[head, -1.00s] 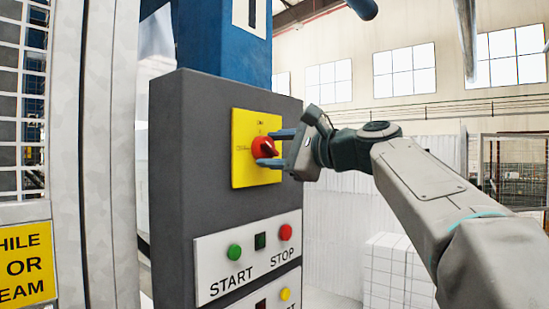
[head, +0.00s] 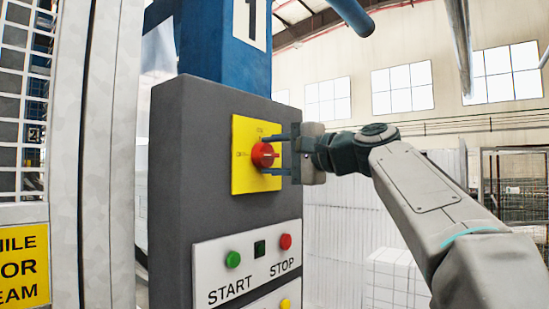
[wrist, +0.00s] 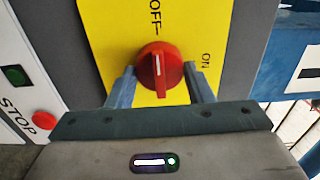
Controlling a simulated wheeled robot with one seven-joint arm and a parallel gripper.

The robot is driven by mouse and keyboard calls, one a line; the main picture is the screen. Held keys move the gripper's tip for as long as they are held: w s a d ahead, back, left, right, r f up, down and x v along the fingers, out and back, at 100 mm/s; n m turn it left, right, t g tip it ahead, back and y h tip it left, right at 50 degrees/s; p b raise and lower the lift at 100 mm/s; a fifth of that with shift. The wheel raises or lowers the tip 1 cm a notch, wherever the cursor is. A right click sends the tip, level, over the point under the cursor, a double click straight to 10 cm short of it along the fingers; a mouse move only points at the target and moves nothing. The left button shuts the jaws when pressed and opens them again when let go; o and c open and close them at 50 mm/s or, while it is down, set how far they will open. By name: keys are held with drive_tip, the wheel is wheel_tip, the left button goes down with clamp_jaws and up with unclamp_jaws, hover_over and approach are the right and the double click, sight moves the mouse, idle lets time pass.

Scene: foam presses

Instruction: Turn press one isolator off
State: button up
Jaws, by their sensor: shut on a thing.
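The press one isolator is a red rotary knob (head: 263,155) on a yellow plate (head: 243,178), on the dark grey cabinet. In the wrist view the red knob (wrist: 160,72) has a white pointer line that points up at the OFF mark; the ON mark is to its right. My gripper (head: 268,154) is at the knob from the right, one finger above and one below it. In the wrist view my gripper (wrist: 162,84) has a finger on each side of the knob and is shut on it. Exact finger contact is hard to see.
Below the isolator is a white panel with a green START button (head: 232,259) and a red STOP button (head: 285,241). A blue column (head: 225,50) marked 1 rises above the cabinet (head: 200,215). A mesh guard (head: 22,120) stands left.

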idle(0.3)
drive_tip(key=o, duration=1)
drive_tip(key=b+v, duration=0.2)
drive_tip(key=v, duration=1.2)
drive_tip(key=shift+a, duration=0.1)
drive_tip(key=shift+f, duration=0.1)
